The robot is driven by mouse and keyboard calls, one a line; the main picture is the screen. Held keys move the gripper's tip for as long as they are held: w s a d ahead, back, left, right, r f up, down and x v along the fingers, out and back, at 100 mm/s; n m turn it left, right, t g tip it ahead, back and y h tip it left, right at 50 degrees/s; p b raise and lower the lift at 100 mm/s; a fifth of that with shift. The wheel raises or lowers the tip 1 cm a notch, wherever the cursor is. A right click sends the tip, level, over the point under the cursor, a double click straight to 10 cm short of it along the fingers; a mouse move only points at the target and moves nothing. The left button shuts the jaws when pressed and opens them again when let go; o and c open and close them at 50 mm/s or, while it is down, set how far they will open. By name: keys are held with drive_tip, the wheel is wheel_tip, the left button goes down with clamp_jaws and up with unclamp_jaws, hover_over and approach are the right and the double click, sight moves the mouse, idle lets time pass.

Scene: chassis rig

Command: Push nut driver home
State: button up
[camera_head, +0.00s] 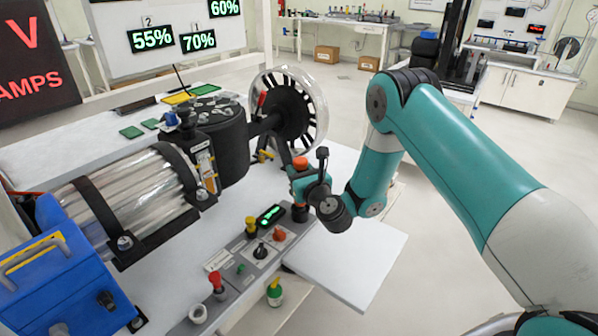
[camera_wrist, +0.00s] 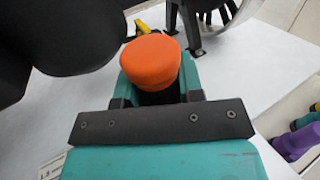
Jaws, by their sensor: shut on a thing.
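An orange rounded handle end (camera_wrist: 151,62), which I take to be the nut driver, sits between the jaws of my gripper (camera_wrist: 155,92) in the wrist view. My gripper is shut on it. In the head view my gripper (camera_head: 305,188) is by the right end of the control panel, with the orange top (camera_head: 300,163) showing above it. The lower part of the driver is hidden by the jaws, so I cannot tell how deep it sits.
The grey control panel (camera_head: 245,262) carries several knobs and a green display. A spoked wheel (camera_head: 290,110) in a clear cover stands behind my gripper. A dark cylinder (camera_head: 225,135) and a blue-ended motor (camera_head: 65,265) lie to the left. A white shelf (camera_head: 350,265) is bare.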

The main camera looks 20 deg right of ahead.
drive_tip(key=shift+f+b, duration=0.55)
drive_tip(key=shift+f, duration=0.05)
idle(0.4)
drive_tip(key=o, duration=0.9)
drive_tip(key=shift+o, duration=0.2)
